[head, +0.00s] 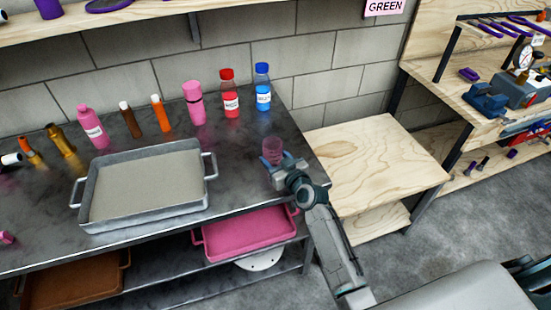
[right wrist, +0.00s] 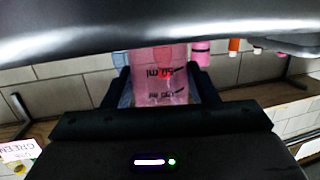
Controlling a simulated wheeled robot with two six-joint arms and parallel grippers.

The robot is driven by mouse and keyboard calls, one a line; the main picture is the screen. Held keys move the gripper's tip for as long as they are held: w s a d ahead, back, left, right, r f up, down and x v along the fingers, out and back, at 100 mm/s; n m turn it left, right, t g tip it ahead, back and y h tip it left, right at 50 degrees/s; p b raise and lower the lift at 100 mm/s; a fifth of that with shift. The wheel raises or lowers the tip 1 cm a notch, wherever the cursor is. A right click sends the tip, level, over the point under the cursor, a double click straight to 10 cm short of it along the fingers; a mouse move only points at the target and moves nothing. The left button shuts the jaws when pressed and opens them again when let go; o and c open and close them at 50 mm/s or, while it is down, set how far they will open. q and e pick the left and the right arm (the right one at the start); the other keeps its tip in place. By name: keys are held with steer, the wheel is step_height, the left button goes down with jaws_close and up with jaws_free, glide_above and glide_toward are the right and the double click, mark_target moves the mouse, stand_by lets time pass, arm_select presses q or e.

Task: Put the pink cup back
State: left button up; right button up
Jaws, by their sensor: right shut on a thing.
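The pink cup (head: 272,148) is translucent and stands out over the right end of the dark metal table (head: 245,185). My right gripper (head: 279,165) is shut on it, with the arm reaching in from the lower right. In the right wrist view the cup (right wrist: 160,88) sits between the two fingers of the gripper (right wrist: 163,92), and dark ml markings show on its side. I cannot tell whether its base touches the table. My left gripper is not in view.
A grey tray (head: 88,212) fills the table's middle. Several bottles line the back, including a red one (head: 230,95) and a blue one (head: 263,90). A pink tray (head: 247,250) is on the shelf below. A bare wooden table (head: 375,160) adjoins on the right.

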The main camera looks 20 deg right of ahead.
steer(key=shift+w+f, duration=0.15)
steer(key=shift+f, duration=0.5)
steer(key=shift+w+d+f, duration=0.1)
steer(key=shift+w+f, duration=0.1)
steer(key=shift+w, duration=0.1)
steer(key=o, duration=1)
steer(key=shift+r, duration=0.15)
steer(key=shift+s+r, duration=0.1)
